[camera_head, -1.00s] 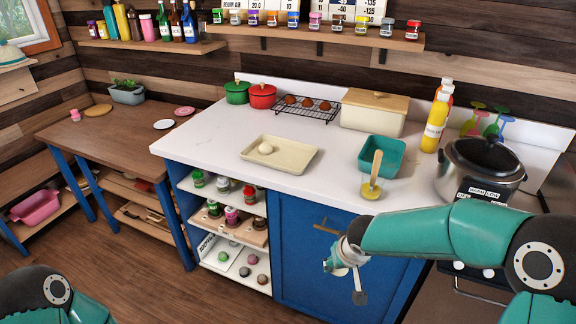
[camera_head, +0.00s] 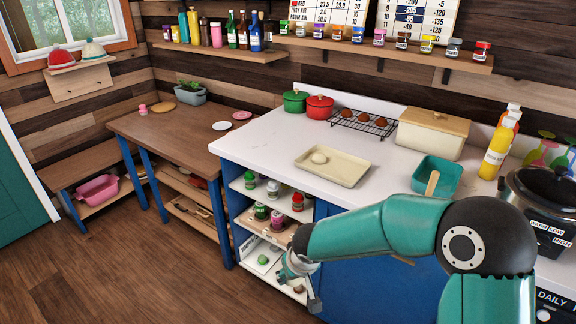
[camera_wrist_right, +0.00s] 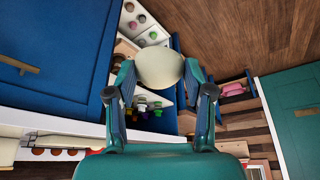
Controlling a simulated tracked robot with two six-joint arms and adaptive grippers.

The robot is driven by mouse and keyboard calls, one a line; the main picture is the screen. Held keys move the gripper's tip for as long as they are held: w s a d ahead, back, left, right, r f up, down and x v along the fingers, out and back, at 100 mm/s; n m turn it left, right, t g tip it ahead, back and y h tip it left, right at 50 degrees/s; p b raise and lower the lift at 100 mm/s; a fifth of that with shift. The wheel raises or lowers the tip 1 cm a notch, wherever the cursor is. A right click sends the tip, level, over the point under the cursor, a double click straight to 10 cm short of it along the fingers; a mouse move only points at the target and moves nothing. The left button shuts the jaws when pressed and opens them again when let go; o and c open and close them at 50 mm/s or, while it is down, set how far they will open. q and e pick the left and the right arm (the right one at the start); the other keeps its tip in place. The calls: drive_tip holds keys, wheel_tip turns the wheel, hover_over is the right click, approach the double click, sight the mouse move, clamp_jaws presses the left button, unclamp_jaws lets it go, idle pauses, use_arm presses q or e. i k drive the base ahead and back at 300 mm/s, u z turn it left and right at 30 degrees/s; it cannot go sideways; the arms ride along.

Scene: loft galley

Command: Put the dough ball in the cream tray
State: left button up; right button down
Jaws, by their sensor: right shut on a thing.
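The cream tray (camera_head: 345,172) lies on the white counter in the head view, left of the teal bin. My right gripper (camera_head: 302,290) is low in front of the counter's open shelves, below the tray. In the right wrist view, its fingers (camera_wrist_right: 160,80) are shut on a pale, rounded dough ball (camera_wrist_right: 160,66). The head view does not show this held ball clearly. My left gripper is not in view.
A teal bin (camera_head: 448,172) with a wooden-handled tool stands right of the tray. Behind are a wire rack (camera_head: 350,125) with brown items, red and green pots, and a cream box (camera_head: 430,140). Counter left of the tray is clear. Shelves below hold jars and balls.

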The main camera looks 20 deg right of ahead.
sight(346, 170)
drive_tip(key=u, duration=0.7)
drive_tip(key=i, duration=1.55)
drive_tip(key=u, duration=0.7)
drive_tip(key=i, duration=0.25)
drive_tip(key=z, duration=2.7)
drive_tip(key=k, duration=0.5)
drive_tip(key=z, duration=0.1)
drive_tip(key=i, duration=0.2)
